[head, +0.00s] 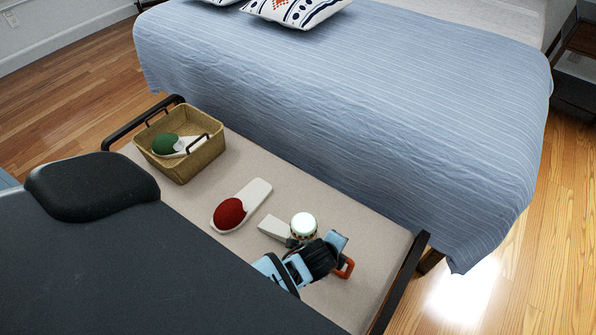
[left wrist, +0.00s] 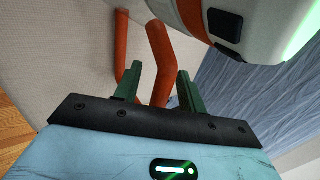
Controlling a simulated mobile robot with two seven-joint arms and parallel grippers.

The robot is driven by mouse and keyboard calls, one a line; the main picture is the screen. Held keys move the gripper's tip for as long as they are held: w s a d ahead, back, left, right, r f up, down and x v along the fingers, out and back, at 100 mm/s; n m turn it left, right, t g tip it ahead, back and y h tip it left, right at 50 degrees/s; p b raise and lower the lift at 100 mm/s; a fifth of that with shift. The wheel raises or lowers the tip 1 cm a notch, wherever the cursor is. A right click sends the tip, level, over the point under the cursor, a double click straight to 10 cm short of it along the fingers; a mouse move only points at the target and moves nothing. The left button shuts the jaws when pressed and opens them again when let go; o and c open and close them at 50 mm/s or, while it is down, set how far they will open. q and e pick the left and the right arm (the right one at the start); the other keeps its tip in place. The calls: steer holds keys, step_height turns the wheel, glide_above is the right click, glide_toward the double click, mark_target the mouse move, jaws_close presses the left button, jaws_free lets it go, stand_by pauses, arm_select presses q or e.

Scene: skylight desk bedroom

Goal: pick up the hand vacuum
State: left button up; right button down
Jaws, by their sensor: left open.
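The hand vacuum lies on the beige bench top in the head view. Its pale nozzle end (head: 272,228) shows left of my left gripper (head: 318,260), and its orange handle (head: 345,268) shows to the right. My gripper and wrist hide much of the middle. In the left wrist view, the open green fingers of my left gripper (left wrist: 160,70) point at the bent orange handle (left wrist: 158,45), with part of it between them. Contact cannot be told. A white rounded body with an orange band (left wrist: 207,20) is close above. My right gripper is not in view.
A red-and-white slipper-like object (head: 256,190) lies left of the vacuum. A wicker basket (head: 205,158) holds a green-and-white one (head: 165,145). The bench's dark end rail (head: 398,285) is at right. A blue-covered bed (head: 350,110) stands behind.

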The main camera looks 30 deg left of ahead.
arm_select(q)
steer(key=shift+c, duration=0.4)
jaws_close()
steer(key=shift+w+r, duration=0.1)
stand_by(0.8)
